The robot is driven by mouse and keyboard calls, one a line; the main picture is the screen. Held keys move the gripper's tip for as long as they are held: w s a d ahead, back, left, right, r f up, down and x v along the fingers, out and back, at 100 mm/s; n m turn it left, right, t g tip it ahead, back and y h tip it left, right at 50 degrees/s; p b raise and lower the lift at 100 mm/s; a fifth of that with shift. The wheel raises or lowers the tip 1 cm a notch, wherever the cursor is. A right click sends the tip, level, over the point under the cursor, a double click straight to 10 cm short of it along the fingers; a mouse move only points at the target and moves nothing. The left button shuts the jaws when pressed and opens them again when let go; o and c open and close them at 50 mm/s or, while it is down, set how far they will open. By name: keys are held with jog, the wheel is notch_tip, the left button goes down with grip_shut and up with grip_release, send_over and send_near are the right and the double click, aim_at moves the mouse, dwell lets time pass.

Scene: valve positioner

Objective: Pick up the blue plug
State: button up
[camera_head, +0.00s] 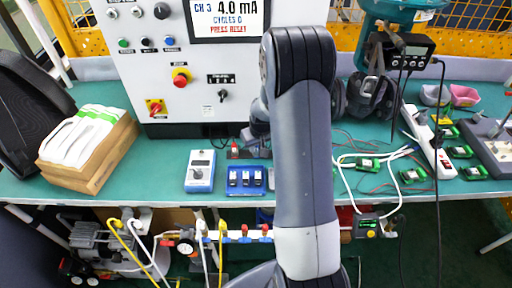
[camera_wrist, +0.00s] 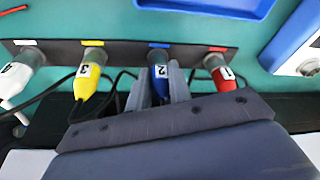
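The blue plug (camera_wrist: 159,84), labelled 2, stands in a dark strip (camera_wrist: 120,52) in the wrist view, below a blue mark. My gripper (camera_wrist: 157,80) has one grey finger on each side of it. The fingers are close to the plug's sides; I cannot tell whether they press on it. A red plug (camera_wrist: 222,75), labelled 1, is to the right. A yellow plug (camera_wrist: 88,80), labelled 3, and a white plug (camera_wrist: 18,78), labelled 4, are to the left. In the head view my arm hides the blue plug and my gripper's fingertips.
A blue box with a knob (camera_head: 200,170) and a blue tray (camera_head: 232,191) of small parts lie on the green bench near the strip. A control cabinet (camera_head: 150,80) stands behind. Cables and green boards (camera_head: 413,175) crowd the right side. Dark cables run beneath the plugs.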

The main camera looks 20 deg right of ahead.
grip_shut()
jog(key=shift+r, duration=0.1)
